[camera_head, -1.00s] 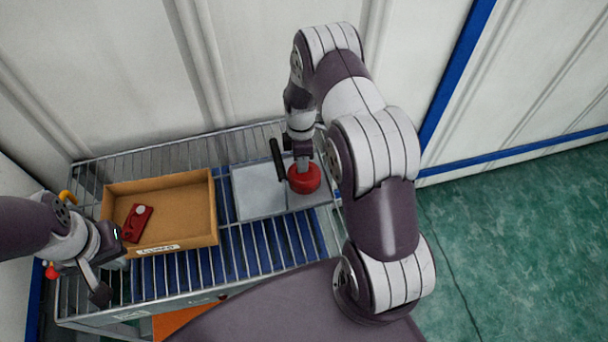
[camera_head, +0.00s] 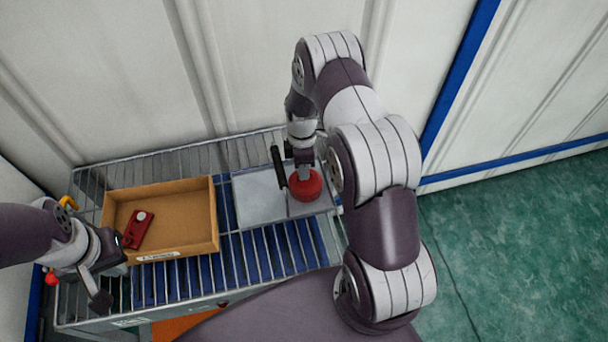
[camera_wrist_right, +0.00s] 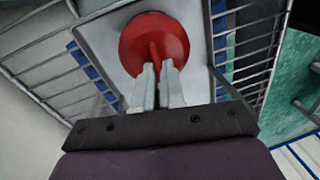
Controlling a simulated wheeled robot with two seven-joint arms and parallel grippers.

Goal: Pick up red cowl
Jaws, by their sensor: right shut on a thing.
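The red cowl (camera_head: 306,186) is a round red dome over the right end of the grey tray. It also shows in the right wrist view (camera_wrist_right: 154,40), with a raised rib on top. My right gripper (camera_head: 304,172) points down at it; in the wrist view its two fingers (camera_wrist_right: 157,85) are shut on that rib. Whether the cowl touches the tray cannot be told. My left gripper (camera_head: 112,282) is at the left, by the front left corner of the cardboard box; its fingers are too unclear to judge their opening.
The grey tray (camera_head: 258,198) lies on a wire-rack cart (camera_head: 226,268). The cardboard box (camera_head: 186,200) left of it holds a red part (camera_head: 138,231) with a pale round disc. Yellow and red items lie near my left wrist. A wall stands behind the cart.

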